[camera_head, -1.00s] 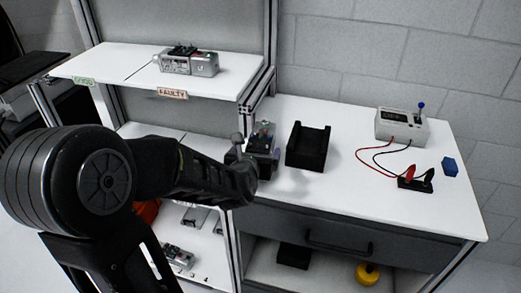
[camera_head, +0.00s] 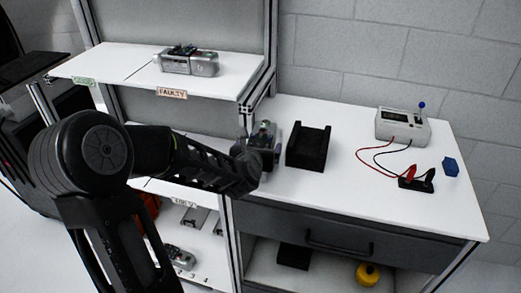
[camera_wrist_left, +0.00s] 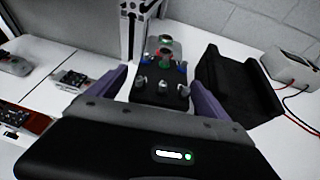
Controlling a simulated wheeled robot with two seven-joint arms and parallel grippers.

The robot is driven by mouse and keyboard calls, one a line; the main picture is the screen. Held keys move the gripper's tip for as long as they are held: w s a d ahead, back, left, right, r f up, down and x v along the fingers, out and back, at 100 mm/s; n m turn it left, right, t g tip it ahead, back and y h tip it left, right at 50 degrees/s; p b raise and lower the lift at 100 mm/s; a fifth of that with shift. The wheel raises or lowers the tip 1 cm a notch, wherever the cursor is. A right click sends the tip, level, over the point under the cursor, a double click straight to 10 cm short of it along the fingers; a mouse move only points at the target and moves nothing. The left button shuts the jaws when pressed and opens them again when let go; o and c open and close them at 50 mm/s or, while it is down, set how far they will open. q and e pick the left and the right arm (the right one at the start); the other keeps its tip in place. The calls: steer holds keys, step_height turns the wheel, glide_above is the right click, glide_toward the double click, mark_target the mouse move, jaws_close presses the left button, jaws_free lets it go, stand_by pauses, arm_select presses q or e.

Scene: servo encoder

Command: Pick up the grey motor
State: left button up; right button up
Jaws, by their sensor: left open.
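A grey motor (camera_head: 265,137) with small parts on top stands on the white bench, just left of the black cradle. It also shows in the left wrist view (camera_wrist_left: 160,88), between the two purple fingers. My left gripper (camera_head: 249,155) is open at the motor's near side and hides part of it in the head view. In the left wrist view my left gripper (camera_wrist_left: 160,82) has one finger on each side of the motor, with no clear grip on it. Another grey motor (camera_head: 190,62) lies on the upper shelf by the FAULTY label. My right gripper is out of view.
The black cradle (camera_head: 308,146) is close to the right of the motor. A meter (camera_head: 402,126) with red and black leads and a blue block (camera_head: 450,167) are further right. A shelf post (camera_head: 262,88) rises close on the left. The bench front is clear.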

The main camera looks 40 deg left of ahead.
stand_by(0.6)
arm_select(q)
jaws_close()
steer(key=shift+w+r, duration=0.1)
steer(key=shift+r, duration=0.1)
stand_by(0.8)
